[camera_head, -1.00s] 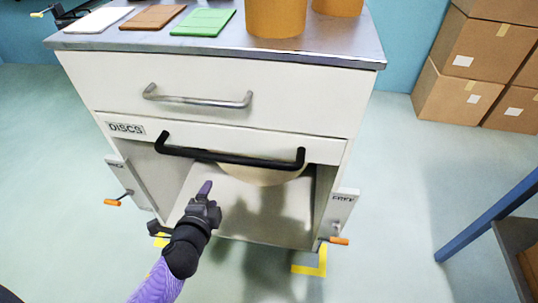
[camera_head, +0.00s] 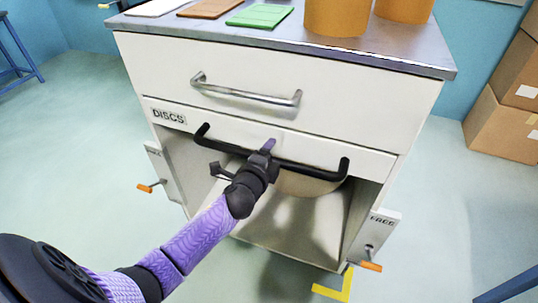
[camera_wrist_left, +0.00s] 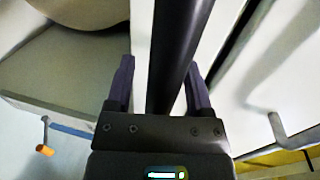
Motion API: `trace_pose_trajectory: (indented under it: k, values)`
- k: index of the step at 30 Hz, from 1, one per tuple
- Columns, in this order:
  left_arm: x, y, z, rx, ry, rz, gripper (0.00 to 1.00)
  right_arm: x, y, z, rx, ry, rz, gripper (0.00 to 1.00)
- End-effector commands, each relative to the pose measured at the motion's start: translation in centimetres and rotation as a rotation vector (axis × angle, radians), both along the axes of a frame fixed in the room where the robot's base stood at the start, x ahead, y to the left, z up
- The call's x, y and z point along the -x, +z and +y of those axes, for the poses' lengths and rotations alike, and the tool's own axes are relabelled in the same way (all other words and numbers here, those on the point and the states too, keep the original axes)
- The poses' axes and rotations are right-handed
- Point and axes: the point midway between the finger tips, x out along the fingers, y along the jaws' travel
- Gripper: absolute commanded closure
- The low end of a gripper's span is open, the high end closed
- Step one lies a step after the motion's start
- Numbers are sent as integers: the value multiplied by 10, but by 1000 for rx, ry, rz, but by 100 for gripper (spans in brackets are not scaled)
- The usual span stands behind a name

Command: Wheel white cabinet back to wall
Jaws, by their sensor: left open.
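The white cabinet (camera_head: 270,84) stands ahead of me with a grey top. It has a silver drawer handle (camera_head: 245,92) and, below it, a black bar handle (camera_head: 318,172) on the panel labelled DISCS. My left gripper (camera_head: 268,150) is at the middle of the black bar. In the left wrist view the bar (camera_wrist_left: 178,45) runs between the two open fingers (camera_wrist_left: 160,80), which show a gap on each side. My right gripper is not in view.
Side plates with orange-tipped levers (camera_head: 371,267) flank the cabinet's open lower bay. A yellow floor mark (camera_head: 338,290) lies by its right front corner. Cardboard boxes (camera_head: 505,125) stand at the right. Tubs (camera_head: 338,18) and colored slabs rest on top.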

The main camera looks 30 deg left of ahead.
Motion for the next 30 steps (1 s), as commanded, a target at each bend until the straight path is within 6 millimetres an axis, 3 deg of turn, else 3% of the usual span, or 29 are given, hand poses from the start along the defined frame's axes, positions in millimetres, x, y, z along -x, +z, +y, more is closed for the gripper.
trace_pose_trajectory:
  k: [1, 2, 10, 30]
  values:
    - [0, 0, 0, 0, 0, 0, 35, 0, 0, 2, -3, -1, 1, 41]
    - [0, 0, 0, 0, 0, 0, 41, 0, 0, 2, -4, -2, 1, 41]
    - [0, 0, 0, 1, 0, 0, 99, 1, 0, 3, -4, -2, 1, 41]
    - [1, -1, 0, 1, 0, 2, 100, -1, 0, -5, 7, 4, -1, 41]
